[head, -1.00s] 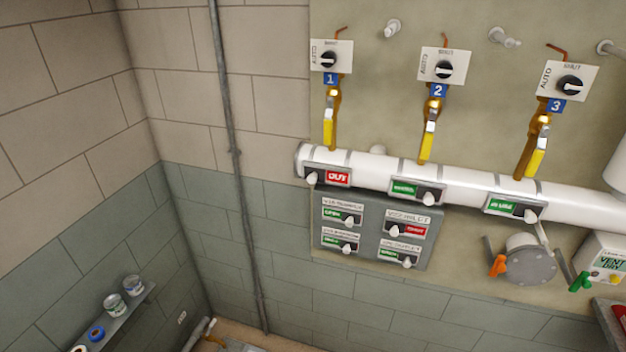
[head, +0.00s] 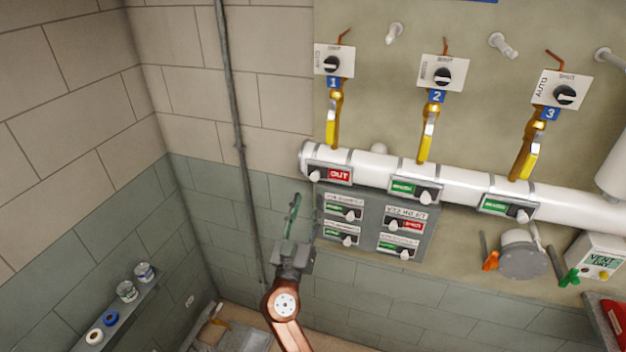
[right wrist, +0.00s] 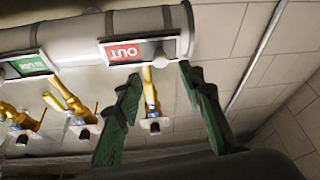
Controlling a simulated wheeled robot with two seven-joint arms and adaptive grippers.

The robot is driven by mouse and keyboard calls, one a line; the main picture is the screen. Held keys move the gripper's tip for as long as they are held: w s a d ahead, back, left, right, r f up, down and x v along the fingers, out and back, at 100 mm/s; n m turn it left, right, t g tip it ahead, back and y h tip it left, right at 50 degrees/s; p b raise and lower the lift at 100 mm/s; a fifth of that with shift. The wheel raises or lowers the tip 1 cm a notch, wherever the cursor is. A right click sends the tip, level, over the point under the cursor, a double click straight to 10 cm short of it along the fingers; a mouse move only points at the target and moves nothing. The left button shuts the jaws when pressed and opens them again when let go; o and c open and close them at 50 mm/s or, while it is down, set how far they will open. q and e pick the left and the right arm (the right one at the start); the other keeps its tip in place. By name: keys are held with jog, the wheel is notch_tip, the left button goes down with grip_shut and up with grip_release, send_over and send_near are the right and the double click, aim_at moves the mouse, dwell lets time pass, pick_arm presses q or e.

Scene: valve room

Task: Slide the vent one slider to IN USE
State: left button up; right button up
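The vent one slider (head: 330,173) is on the white pipe below the number 1 valve. Its white knob (head: 315,176) is at the left end, and a red OUT label shows to the right of it. In the right wrist view the slider (right wrist: 125,51) appears upside down, with its knob (right wrist: 161,58) at the right end. My right gripper (head: 303,204) is below and slightly left of the slider, apart from it. Its green fingers are spread and empty in the right wrist view (right wrist: 160,85). My left gripper is not in view.
Sliders two (head: 415,191) and three (head: 506,207) on the pipe show green labels. A grey panel (head: 372,222) with several smaller sliders is right of my right gripper. A vertical conduit (head: 240,150) runs to the left. A shelf with cans (head: 127,290) is lower left.

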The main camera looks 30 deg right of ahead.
aim_at(314, 180)
jog(key=p+x, duration=0.3)
jog(key=x, duration=0.3)
jog(key=shift+w+d+r, duration=0.1)
jog(key=shift+r, duration=0.1)
jog(key=shift+w+d, duration=0.35)
jog(key=shift+w, duration=0.05)
jog(key=shift+c, duration=0.6)
grip_shut()
